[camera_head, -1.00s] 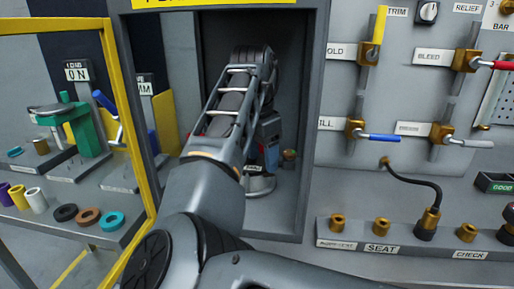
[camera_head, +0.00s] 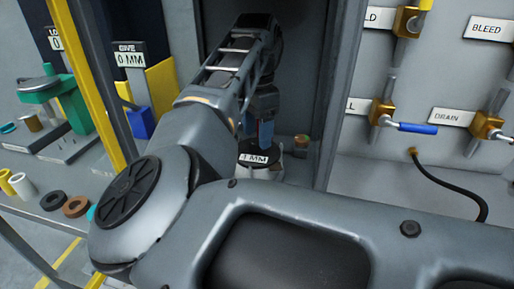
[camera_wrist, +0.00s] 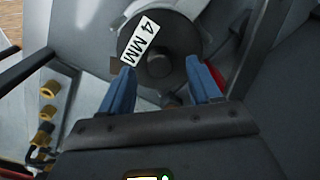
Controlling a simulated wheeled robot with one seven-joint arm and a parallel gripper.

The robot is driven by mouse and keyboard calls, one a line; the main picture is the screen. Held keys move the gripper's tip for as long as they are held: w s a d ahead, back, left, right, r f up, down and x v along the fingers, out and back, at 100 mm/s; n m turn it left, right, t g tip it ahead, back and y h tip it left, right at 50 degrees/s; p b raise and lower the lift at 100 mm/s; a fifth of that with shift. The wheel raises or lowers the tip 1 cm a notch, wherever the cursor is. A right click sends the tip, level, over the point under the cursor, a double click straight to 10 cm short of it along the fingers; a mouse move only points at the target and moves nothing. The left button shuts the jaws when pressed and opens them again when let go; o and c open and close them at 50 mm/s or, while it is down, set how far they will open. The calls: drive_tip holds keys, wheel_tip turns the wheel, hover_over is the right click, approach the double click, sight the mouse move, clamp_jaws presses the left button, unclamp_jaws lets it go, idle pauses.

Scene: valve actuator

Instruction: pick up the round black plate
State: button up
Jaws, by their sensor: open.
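The round black plate (camera_wrist: 172,64) lies in the upper middle of the wrist view, with a white "4 MM" label and a raised centre. It sits on a pale round base. In the head view the plate (camera_head: 273,163) shows low in the grey cabinet, its label facing me and its top partly hidden by my gripper. My gripper (camera_wrist: 161,75) is open, its two blue fingers apart on either side of the plate's near edge in the wrist view. In the head view the gripper (camera_head: 266,132) points down just above the plate. I cannot tell whether the fingers touch it.
The cabinet's right wall (camera_head: 335,100) stands close to my arm. A small brass fitting (camera_head: 301,142) is right of the plate. A panel with valves and a blue lever (camera_head: 417,128) is further right. A yellow-framed bench with rings (camera_head: 75,206) is at left.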

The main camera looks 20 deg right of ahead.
sight(250, 153)
drive_tip(key=shift+f, duration=1.15)
clamp_jaws()
